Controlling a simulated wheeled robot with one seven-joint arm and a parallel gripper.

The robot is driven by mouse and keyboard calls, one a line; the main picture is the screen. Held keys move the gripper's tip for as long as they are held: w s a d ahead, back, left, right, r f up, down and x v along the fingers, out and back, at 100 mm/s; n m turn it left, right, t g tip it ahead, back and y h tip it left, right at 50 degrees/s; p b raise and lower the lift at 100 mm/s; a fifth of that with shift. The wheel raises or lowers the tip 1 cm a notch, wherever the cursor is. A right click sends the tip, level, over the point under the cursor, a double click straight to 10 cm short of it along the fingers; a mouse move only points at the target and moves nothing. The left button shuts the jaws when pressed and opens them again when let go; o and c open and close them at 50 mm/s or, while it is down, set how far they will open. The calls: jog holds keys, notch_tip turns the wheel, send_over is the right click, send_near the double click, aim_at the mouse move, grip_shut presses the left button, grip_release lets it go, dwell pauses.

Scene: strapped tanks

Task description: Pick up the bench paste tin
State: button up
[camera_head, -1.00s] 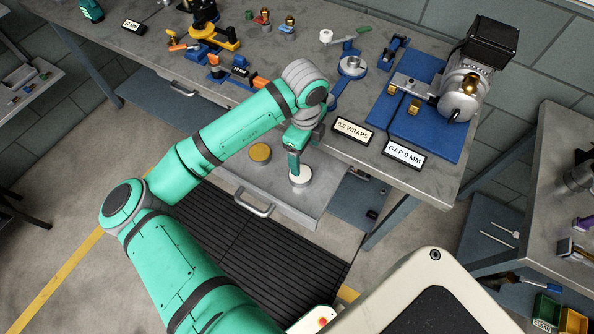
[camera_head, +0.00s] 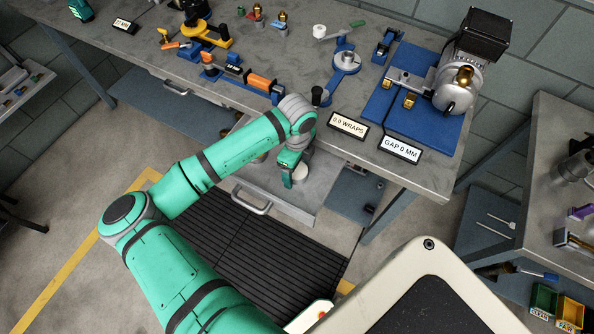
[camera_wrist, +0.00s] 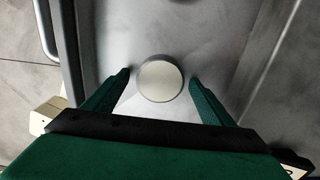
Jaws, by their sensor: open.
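A round tin with a cream lid (camera_wrist: 160,78) stands in the open drawer (camera_head: 262,180) under the bench. In the wrist view it lies between the two green fingertips of my gripper (camera_wrist: 159,79), with a small gap on each side. My gripper is open. In the head view my gripper (camera_head: 291,175) is down at the cream tin (camera_head: 300,173), hiding part of it. A second tin with a gold lid was in the drawer earlier and is now mostly hidden by my arm. I see no label that tells which is the bench paste tin.
The drawer front has a metal handle (camera_head: 252,203). The bench (camera_head: 420,180) overhangs the drawer's back, with two signs (camera_head: 348,125) near its edge. A blue-based motor machine (camera_head: 420,115) stands on the bench. A dark ribbed mat (camera_head: 250,250) lies on the floor.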

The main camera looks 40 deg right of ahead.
jog(key=shift+f, duration=0.3)
jog(key=c, duration=1.4)
jog(key=shift+o, duration=0.2)
jog(key=shift+r, duration=0.15)
